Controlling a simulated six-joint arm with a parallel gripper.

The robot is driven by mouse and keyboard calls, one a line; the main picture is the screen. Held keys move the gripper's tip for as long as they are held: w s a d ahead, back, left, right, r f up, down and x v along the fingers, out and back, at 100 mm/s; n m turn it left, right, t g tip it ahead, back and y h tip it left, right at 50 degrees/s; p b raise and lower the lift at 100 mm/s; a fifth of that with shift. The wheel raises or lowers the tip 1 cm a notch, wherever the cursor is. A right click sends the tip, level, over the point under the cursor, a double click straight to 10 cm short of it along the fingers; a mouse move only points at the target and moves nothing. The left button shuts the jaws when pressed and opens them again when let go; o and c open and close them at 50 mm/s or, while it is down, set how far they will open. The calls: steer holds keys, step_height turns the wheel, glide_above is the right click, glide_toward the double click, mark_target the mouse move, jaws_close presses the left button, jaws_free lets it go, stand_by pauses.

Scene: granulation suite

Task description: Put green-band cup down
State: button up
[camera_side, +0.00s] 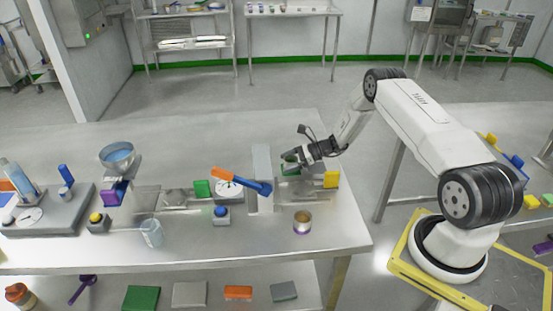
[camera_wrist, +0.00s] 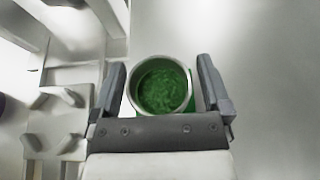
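In the wrist view, a round pale cup (camera_wrist: 134,82) with green granules inside sits between the two fingers of my gripper (camera_wrist: 162,82). The fingers stand apart on either side, with a narrow gap visible at the right side of the cup. Bright green shows beside the cup's lower edges; I cannot tell whether it is the band or a pad below. In the side view, my gripper (camera_side: 297,158) is low over the bench (camera_side: 335,225), and the green cup (camera_side: 289,158) is partly hidden by it. Whether its base touches a surface is unclear.
The front right of the bench is clear.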

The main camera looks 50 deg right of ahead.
steer(key=shift+r, duration=0.1)
steer(key=shift+r, duration=0.1)
steer(key=v, duration=1.2)
stand_by(0.6)
